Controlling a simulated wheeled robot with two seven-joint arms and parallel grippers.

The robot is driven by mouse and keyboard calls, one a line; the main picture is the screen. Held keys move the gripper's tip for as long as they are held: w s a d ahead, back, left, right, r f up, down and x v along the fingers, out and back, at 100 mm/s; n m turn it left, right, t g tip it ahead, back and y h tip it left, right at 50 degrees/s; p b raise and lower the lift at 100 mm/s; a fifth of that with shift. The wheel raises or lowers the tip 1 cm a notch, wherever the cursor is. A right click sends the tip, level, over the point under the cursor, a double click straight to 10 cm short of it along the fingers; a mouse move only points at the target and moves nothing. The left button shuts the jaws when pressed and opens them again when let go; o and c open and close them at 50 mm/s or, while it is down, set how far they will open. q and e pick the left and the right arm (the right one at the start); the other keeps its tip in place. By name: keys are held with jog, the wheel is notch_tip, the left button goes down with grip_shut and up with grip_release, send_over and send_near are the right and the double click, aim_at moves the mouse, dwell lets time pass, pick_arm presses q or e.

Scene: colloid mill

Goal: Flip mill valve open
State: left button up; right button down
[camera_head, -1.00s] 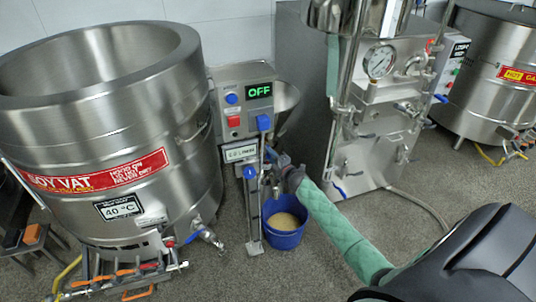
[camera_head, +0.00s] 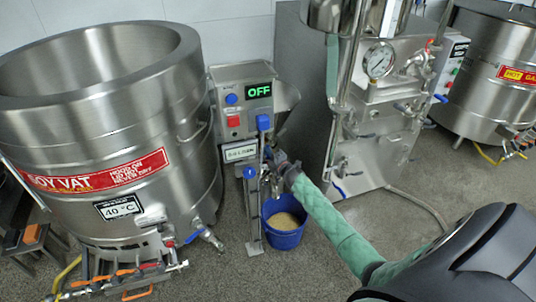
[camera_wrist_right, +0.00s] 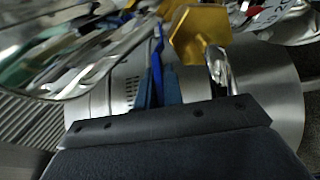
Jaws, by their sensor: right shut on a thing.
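The mill (camera_head: 232,112) is a narrow steel unit with a green OFF display, standing between the soy vat and a tall steel machine. My right gripper (camera_head: 273,160) reaches in from the lower right on a green-sleeved arm, to the pipework below the mill's control box. It is shut on the blue mill valve handle (camera_wrist_right: 158,48), which rises from between the fingers in the right wrist view. In the head view the gripper and pipework hide most of this handle. My left gripper is not in view.
The soy vat (camera_head: 110,130) stands close on the left. A blue bucket (camera_head: 285,238) with pale contents is on the floor below the gripper. The tall steel machine (camera_head: 365,150) with a gauge stands right behind. A hose lies on the floor at right.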

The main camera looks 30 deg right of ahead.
jog(key=shift+d, duration=0.15)
jog(key=shift+s+d+n+y, duration=0.15)
jog(key=shift+n+y, duration=0.25)
jog(key=shift+y, duration=0.2)
jog(key=y, duration=0.1)
jog(key=n+y+b, duration=0.1)
jog(key=d+n+y, duration=0.1)
jog(key=shift+s+g, duration=0.25)
jog(key=shift+g, duration=0.15)
jog(key=c, duration=1.5)
grip_release()
jog(key=shift+d, duration=0.1)
